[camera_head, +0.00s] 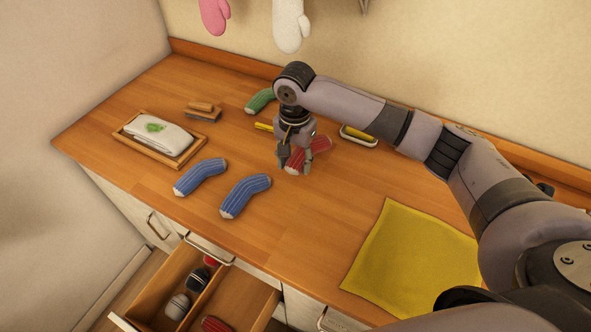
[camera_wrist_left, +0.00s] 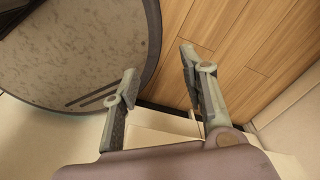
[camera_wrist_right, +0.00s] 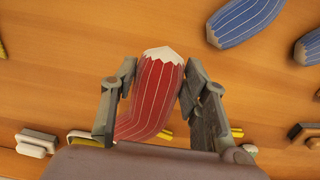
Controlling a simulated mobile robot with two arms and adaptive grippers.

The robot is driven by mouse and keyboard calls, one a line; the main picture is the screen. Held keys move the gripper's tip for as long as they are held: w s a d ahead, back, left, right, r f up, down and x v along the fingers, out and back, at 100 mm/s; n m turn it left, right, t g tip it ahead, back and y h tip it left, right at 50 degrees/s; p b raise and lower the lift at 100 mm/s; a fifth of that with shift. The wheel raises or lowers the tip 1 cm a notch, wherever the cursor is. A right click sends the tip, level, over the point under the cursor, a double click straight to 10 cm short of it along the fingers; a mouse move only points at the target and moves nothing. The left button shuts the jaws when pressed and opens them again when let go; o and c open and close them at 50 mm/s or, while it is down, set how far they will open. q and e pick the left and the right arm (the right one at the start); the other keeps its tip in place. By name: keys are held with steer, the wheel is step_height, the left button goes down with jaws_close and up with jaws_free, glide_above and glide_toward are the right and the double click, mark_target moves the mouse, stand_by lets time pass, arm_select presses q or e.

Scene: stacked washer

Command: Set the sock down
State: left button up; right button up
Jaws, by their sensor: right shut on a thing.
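A red sock with pale stripes and a white tip (camera_head: 309,154) is at my right gripper (camera_head: 298,163), over the middle of the wooden counter. The right wrist view shows the red sock (camera_wrist_right: 154,95) between the two fingers of the right gripper (camera_wrist_right: 158,82), which are shut on it. Whether the sock touches the counter I cannot tell. My left gripper (camera_wrist_left: 158,80) shows only in its own wrist view, open and empty, above the floor.
Two blue striped socks (camera_head: 201,177) (camera_head: 245,196) lie left of the right gripper. A green sock (camera_head: 260,100) lies behind it. A tray (camera_head: 128,134) with a folded cloth is at left, a yellow cloth (camera_head: 412,250) at right. A drawer (camera_head: 243,300) stands open below, holding several socks.

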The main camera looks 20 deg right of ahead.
mark_target(295, 180)
steer(key=shift+f, duration=2.4)
steer(key=shift+p, duration=0.3)
steer(key=o, duration=1)
steer(key=shift+f, duration=0.1)
